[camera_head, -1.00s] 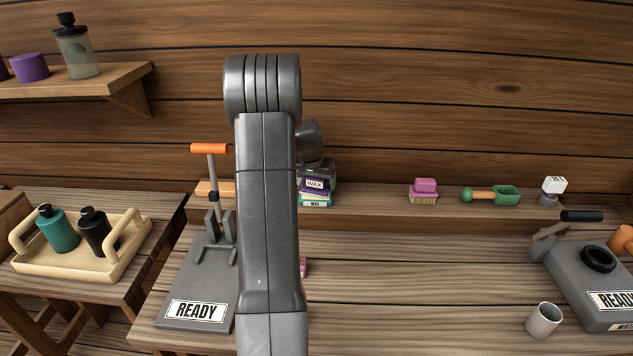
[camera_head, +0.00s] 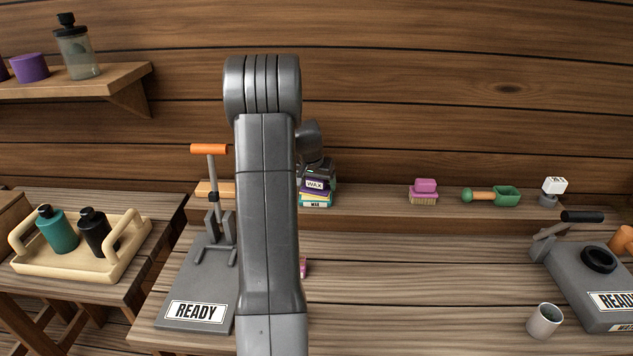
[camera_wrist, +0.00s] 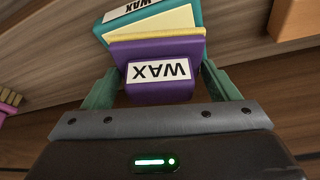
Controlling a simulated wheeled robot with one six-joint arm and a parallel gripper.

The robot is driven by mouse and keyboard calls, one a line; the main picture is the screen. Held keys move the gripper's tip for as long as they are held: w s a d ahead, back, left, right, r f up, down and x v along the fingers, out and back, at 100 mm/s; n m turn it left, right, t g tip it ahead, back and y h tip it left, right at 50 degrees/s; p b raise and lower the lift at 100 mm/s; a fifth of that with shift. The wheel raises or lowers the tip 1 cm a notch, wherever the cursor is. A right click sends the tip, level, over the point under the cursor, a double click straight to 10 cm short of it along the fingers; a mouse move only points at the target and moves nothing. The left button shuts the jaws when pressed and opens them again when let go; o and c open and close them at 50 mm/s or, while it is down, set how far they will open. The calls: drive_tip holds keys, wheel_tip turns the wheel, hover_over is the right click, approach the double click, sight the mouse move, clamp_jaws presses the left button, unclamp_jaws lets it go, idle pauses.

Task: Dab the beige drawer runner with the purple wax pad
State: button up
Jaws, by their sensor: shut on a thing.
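The purple wax pad (camera_wrist: 155,92), labelled WAX with a yellow layer on its far side, sits between the two green fingers of my gripper (camera_wrist: 160,72), which is shut on it. In the head view the purple pad (camera_head: 314,184) shows at the back ledge, just above a teal wax block (camera_head: 315,204). The teal block (camera_wrist: 150,14) is close against it in the wrist view; I cannot tell if they touch. A tan block (camera_head: 205,188) lies left on the ledge, partly behind an orange-handled clamp; I cannot tell if it is the drawer runner.
The clamp stands on a grey READY base (camera_head: 195,285). A pink brush (camera_head: 424,190), a green scoop (camera_head: 505,196) and a white-topped item (camera_head: 553,190) are along the ledge. A grey cup (camera_head: 543,319) is at front right. The bench middle (camera_head: 420,290) is clear.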

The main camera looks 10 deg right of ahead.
drive_tip(key=shift+r+p, duration=1.8)
drive_tip(key=shift+r, duration=1.7)
drive_tip(key=shift+f, duration=0.1)
